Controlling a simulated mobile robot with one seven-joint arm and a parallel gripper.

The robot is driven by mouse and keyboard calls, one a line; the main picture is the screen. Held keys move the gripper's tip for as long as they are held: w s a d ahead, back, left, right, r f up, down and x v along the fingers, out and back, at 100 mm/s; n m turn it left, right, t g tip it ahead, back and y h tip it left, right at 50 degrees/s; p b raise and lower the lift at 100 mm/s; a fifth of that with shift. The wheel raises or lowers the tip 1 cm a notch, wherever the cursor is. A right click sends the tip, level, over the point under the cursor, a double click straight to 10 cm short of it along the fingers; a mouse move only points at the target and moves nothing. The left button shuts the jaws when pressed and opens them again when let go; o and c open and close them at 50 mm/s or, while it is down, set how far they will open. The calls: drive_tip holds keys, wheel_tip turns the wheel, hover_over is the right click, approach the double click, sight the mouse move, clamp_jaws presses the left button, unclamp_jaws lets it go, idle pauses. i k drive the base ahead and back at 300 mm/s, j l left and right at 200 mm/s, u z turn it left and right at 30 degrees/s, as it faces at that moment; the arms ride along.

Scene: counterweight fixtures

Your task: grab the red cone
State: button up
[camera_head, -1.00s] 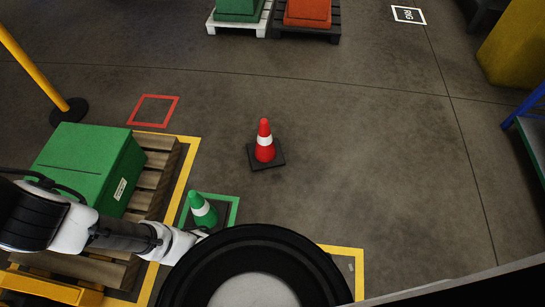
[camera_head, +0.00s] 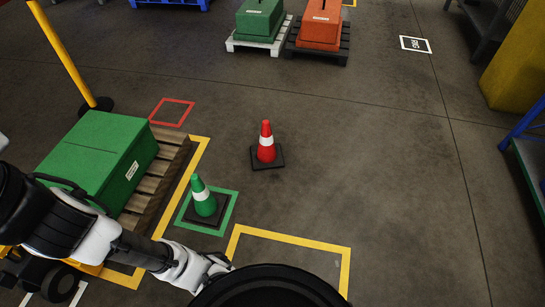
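The red cone (camera_head: 266,143) has a white band and a dark square base, and stands upright on the bare floor near the middle of the head view. A green cone (camera_head: 203,197) with a white band stands to its lower left, inside a green floor square (camera_head: 232,205). My white and black arm reaches in from the left edge. Its end, around my gripper (camera_head: 218,266), is low in the picture, below the green cone and well apart from the red cone. The fingers are too small and partly hidden to tell their state.
A green box (camera_head: 95,150) sits on a wooden pallet (camera_head: 160,185) at left. An empty red floor square (camera_head: 172,112) lies left of the red cone. A yellow post (camera_head: 65,55) stands behind. Green and orange weights are on pallets at the back. Floor right of the red cone is clear.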

sight(267, 154)
drive_tip(key=i+z, duration=0.1)
drive_tip(key=i, duration=0.55)
drive_tip(key=i+z, duration=0.1)
drive_tip(key=i, duration=0.5)
drive_tip(key=i+j+z, duration=0.15)
drive_tip(key=i, duration=0.45)
drive_tip(key=i+j+z, duration=0.1)
drive_tip(key=i, duration=0.55)
drive_tip(key=j, duration=0.1)
